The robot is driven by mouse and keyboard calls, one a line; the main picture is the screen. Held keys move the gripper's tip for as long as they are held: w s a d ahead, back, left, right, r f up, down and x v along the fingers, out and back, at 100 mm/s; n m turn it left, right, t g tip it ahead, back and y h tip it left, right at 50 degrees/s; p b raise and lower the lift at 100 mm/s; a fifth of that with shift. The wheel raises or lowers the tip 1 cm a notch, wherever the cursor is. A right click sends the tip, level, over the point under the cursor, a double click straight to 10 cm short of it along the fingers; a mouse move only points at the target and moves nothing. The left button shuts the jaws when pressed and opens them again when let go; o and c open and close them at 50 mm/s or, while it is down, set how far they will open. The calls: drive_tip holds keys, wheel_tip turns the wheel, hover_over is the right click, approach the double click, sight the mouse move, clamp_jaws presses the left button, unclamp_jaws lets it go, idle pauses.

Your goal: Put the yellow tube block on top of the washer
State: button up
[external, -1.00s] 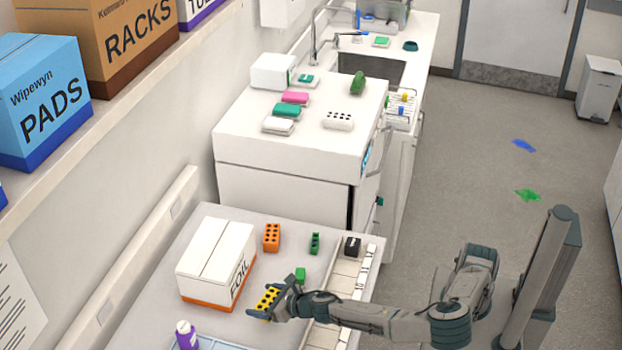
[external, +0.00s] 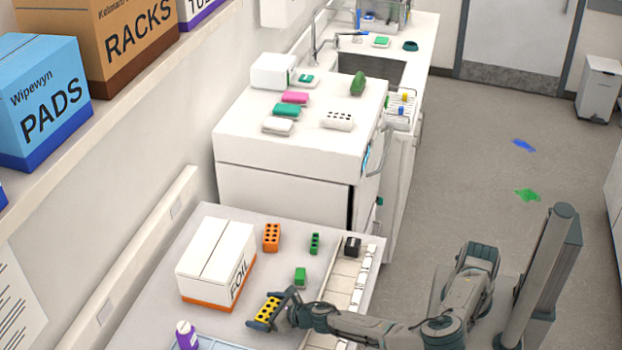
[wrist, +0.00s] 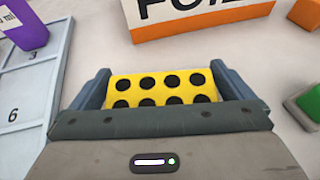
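The yellow tube block (external: 267,309), with rows of dark holes, is between the two fingers of my gripper (external: 272,311) at the near part of the bench. In the wrist view the yellow block (wrist: 160,88) fills the space between the fingers (wrist: 160,90), which appear to press on its two ends. Its lower part is hidden by my gripper. The washer (external: 285,185) is the white box-shaped machine beyond the bench. Its flat top is well away from my gripper.
On the washer's top are a white holed block (external: 338,121), a green object (external: 358,83) and pink (external: 295,97), green and white pieces; its front middle is clear. The foil box (external: 215,262), orange block (external: 271,237), green block (external: 300,277) and purple bottle (external: 186,334) stand near my gripper.

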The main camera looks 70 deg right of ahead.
sight(267, 308)
idle(0.3)
drive_tip(key=b+v, duration=0.1)
drive_tip(key=v, duration=0.6)
drive_tip(key=b+v, duration=0.1)
drive_tip(key=v, duration=0.5)
drive_tip(key=shift+s+a+r, duration=0.25)
drive_tip(key=shift+a, duration=0.05)
drive_tip(key=shift+w+d+f+b, duration=0.15)
drive_tip(key=shift+d+b, duration=0.1)
drive_tip(key=shift+b, duration=0.85)
drive_tip(key=shift+w+d+r, duration=0.2)
drive_tip(key=shift+w+r, duration=0.05)
drive_tip(key=x, duration=0.7)
drive_tip(key=shift+f+p+x, duration=0.15)
drive_tip(key=shift+p+x, duration=0.25)
drive_tip(key=shift+x, duration=1.2)
drive_tip(key=shift+f+p+x, duration=0.2)
drive_tip(key=shift+p+x, duration=0.15)
drive_tip(key=shift+x, duration=1.2)
drive_tip(key=shift+s+a, duration=0.1)
drive_tip(key=shift+a, duration=0.1)
drive_tip(key=c, duration=1)
drive_tip(key=shift+o, duration=0.3)
drive_tip(key=shift+r, duration=0.2)
